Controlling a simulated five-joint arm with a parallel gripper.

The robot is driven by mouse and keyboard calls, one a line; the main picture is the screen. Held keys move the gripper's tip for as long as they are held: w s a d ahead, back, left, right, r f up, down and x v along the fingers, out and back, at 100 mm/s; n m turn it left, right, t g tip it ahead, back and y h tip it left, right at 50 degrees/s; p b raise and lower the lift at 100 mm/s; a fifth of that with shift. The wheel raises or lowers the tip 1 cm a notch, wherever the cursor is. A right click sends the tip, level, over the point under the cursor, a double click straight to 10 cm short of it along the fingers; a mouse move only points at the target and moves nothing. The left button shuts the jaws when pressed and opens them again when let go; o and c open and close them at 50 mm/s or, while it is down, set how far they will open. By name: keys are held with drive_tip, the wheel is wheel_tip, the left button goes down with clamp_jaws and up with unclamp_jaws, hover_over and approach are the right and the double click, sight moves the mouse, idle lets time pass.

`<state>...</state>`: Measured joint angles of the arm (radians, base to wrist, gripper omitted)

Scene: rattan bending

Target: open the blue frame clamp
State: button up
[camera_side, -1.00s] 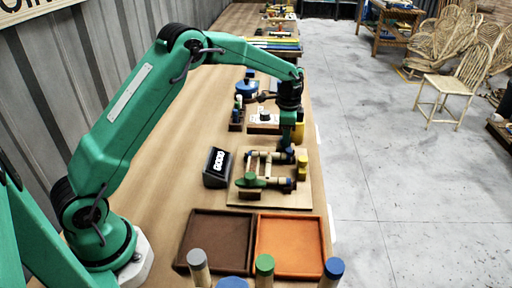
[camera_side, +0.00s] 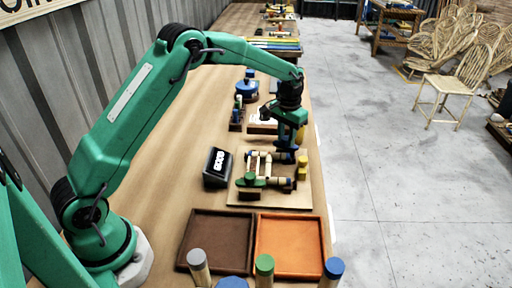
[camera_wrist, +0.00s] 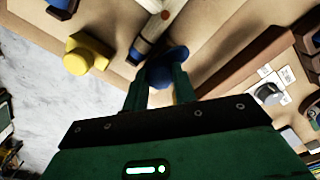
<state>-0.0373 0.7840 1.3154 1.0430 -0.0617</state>
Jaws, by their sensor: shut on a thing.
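My gripper (camera_side: 287,141) points down over the far side of the rattan frame (camera_side: 268,169). In the wrist view my gripper (camera_wrist: 160,88) has its two green fingers closed around the blue knob of the blue frame clamp (camera_wrist: 164,70). The clamp's body (camera_side: 284,157) lies across the far rail of the frame, partly hidden by the fingers. A pale rattan pole (camera_wrist: 150,28) runs away from the clamp in the wrist view. The green clamp (camera_side: 250,181) is at the near left of the frame. A yellow clamp (camera_side: 303,164) stands at the board's right side.
A small display box (camera_side: 217,167) stands left of the board (camera_side: 275,201). A brown tray (camera_side: 190,243) and an orange tray (camera_side: 318,243) lie in front. Capped posts, including a green one (camera_side: 264,264), stand nearest the camera. Another fixture (camera_side: 262,119) is behind the gripper.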

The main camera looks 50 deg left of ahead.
sight(287, 138)
drive_tip(key=shift+r+n, duration=0.15)
drive_tip(key=shift+n, duration=1.45)
drive_tip(key=o, duration=1)
drive_tip(key=shift+r, duration=3.8)
